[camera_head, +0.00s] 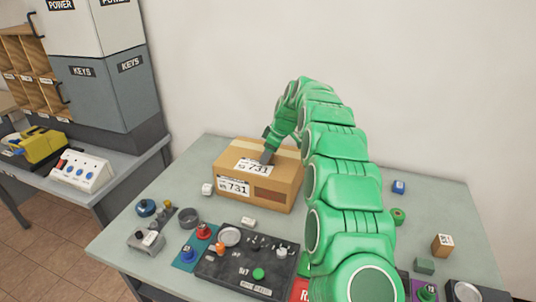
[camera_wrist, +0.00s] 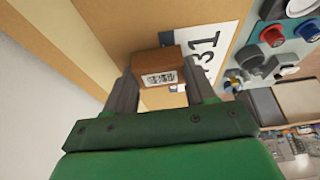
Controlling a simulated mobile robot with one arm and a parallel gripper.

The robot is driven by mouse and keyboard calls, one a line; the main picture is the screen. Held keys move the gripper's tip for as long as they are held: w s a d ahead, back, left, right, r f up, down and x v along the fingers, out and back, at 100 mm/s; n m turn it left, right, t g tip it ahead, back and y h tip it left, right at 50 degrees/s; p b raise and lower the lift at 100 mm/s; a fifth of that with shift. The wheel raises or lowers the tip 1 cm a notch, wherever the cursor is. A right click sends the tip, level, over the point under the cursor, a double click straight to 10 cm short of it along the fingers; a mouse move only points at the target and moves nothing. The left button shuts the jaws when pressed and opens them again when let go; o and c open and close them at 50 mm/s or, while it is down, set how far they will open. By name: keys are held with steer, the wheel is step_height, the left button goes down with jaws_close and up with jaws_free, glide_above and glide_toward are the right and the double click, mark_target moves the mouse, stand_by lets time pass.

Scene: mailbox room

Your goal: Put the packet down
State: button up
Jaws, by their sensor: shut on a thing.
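My gripper (camera_head: 268,153) is at the top of a large cardboard box marked 731 (camera_head: 280,178), over its upper face. In the wrist view my gripper (camera_wrist: 160,82) is shut on a small brown packet (camera_wrist: 156,62) with a white barcode label, held between the two fingers. The 731 label of the large box (camera_wrist: 118,28) shows behind and beside the packet. The packet cannot be made out in the head view, and I cannot tell whether it touches the box.
The table (camera_head: 335,222) carries a dark control panel (camera_head: 215,266) in front of the box. A similar small brown block (camera_head: 443,245) and a green block (camera_head: 424,266) stand at the right. A wall rises behind.

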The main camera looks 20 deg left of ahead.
steer(key=shift+f, duration=0.1)
steer(key=o, duration=1.1)
steer(key=shift+o, duration=0.2)
steer(key=v, duration=1.2)
steer(key=shift+d, duration=0.1)
